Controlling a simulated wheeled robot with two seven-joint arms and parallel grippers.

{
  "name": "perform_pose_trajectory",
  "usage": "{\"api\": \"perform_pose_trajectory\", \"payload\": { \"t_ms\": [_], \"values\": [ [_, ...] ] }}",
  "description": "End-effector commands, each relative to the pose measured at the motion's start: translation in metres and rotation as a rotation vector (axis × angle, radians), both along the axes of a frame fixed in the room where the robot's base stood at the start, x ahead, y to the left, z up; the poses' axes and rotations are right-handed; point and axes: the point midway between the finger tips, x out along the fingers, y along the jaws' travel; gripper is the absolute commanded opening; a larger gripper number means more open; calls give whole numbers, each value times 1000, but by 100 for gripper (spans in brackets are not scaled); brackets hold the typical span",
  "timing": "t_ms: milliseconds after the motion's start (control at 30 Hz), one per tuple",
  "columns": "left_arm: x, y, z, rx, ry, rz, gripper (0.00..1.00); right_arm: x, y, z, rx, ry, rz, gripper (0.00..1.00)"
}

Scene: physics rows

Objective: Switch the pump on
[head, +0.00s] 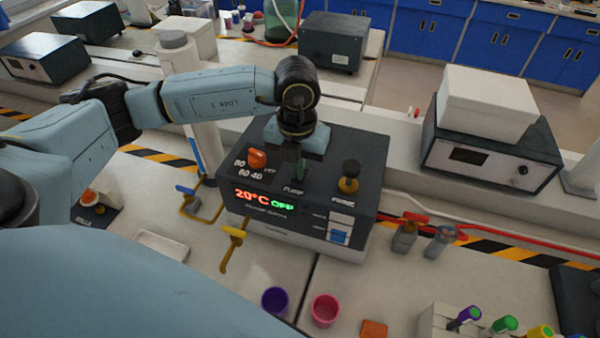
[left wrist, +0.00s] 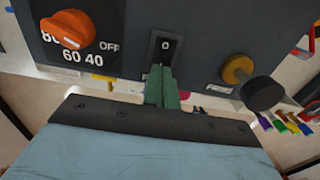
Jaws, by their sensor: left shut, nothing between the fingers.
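The dark control unit (head: 350,145) stands on the bench in the middle of the head view. Its lit display (head: 265,200) reads 20°C and OFF. An orange dial (head: 257,158) sits on its left, and it also shows in the left wrist view (left wrist: 68,28). The black pump rocker switch (left wrist: 166,46) shows a 0; in the head view the gripper hides it, above the PUMP label. My left gripper (head: 300,174) is shut and empty, pointing down at the switch. Its green fingertips (left wrist: 161,78) are at the switch's near edge; I cannot tell whether they touch.
A black knob on a brass base (head: 349,175) stands right of the switch. Yellow taps (head: 234,236), a red-handled valve (head: 410,225), a purple cup (head: 275,300) and a pink cup (head: 325,310) are nearby. A rack of capped tubes (head: 440,322) is at the front right.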

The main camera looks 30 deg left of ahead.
Motion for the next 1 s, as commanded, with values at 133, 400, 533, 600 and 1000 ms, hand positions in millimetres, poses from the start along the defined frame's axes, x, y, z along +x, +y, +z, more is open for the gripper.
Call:
{"api": "perform_pose_trajectory", "payload": {
  "t_ms": [133, 400, 533, 600, 1000],
  "values": [
    [0, 0, -3, 0, 0, 0, 0, 0, 0, -3, 0, 0, 0, 34],
    [0, 0, -7, 0, 0, 0, 0, 0, 0, -6, 0, 0, 0, 34],
    [0, 0, -7, 0, 0, 0, 0, 0, 0, -6, 0, 0, 0, 34],
    [0, 0, -6, 0, 0, 0, 0, 0, 0, -5, 0, 0, 0, 34],
    [0, 0, 20, -1, 0, 0, 0, 0, 0, 11, 0, 0, 0, 34]
  ]
}}
